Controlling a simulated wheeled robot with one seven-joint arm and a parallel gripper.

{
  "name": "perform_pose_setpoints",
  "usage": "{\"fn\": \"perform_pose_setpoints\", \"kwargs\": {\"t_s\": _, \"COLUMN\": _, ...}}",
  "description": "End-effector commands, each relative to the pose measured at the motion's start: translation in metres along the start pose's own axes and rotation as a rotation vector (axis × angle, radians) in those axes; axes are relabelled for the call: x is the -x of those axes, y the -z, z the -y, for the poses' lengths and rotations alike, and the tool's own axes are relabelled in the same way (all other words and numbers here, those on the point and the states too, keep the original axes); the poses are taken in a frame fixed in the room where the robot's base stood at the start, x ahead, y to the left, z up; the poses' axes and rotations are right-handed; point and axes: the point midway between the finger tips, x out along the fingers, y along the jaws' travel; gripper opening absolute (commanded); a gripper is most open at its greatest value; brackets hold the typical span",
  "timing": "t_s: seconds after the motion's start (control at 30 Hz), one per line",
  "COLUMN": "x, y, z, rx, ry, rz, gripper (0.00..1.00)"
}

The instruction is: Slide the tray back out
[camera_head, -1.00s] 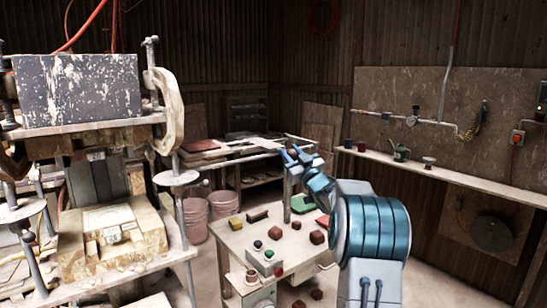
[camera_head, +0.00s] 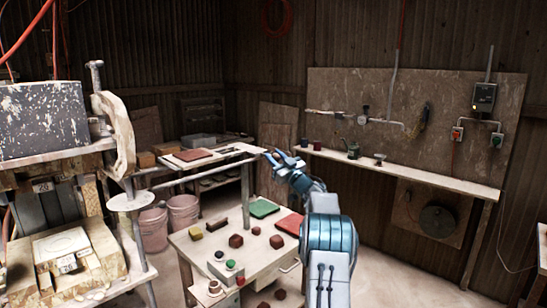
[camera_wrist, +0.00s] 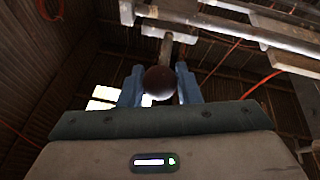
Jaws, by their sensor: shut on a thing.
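My gripper (camera_head: 279,157) is at the middle of the head view, above the far side of the small worktable. In the wrist view its two blue fingers (camera_wrist: 160,86) are shut on a dark round knob (camera_wrist: 160,80). A short stem behind the knob leads up toward grey metal bars (camera_wrist: 225,22). In the head view the knob is too small to make out at the fingers. The press (camera_head: 42,122) stands at the left. Low in it sits a worn yellowish block (camera_head: 66,250) with a pale square top. I cannot tell which part is the tray.
The worktable (camera_head: 262,262) holds red-brown lumps, a green slab (camera_head: 263,208), a red slab (camera_head: 290,224) and a button box (camera_head: 226,268). Pink buckets (camera_head: 184,211) stand behind it. A wall shelf (camera_head: 400,172) runs along the right. Floor at the lower right is clear.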

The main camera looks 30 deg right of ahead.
Motion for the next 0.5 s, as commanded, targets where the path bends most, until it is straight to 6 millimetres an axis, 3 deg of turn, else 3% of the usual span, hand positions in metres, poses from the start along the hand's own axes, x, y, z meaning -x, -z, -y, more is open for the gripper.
{"fn": "perform_pose_setpoints", "kwargs": {"t_s": 0.23, "x": 0.0009, "y": 0.0035, "z": -0.0048, "rx": 0.004, "ry": -0.009, "rz": -0.003, "gripper": 0.0}}
{"fn": "perform_pose_setpoints", "kwargs": {"t_s": 0.27, "x": 0.0009, "y": 0.0037, "z": -0.0049, "rx": 0.004, "ry": -0.01, "rz": -0.003, "gripper": 0.39}}
{"fn": "perform_pose_setpoints", "kwargs": {"t_s": 0.3, "x": 0.001, "y": 0.0036, "z": -0.0049, "rx": 0.004, "ry": -0.009, "rz": -0.003, "gripper": 0.5}}
{"fn": "perform_pose_setpoints", "kwargs": {"t_s": 0.5, "x": -0.0006, "y": 0.0027, "z": -0.0015, "rx": 0.002, "ry": -0.004, "rz": -0.003, "gripper": 0.51}}
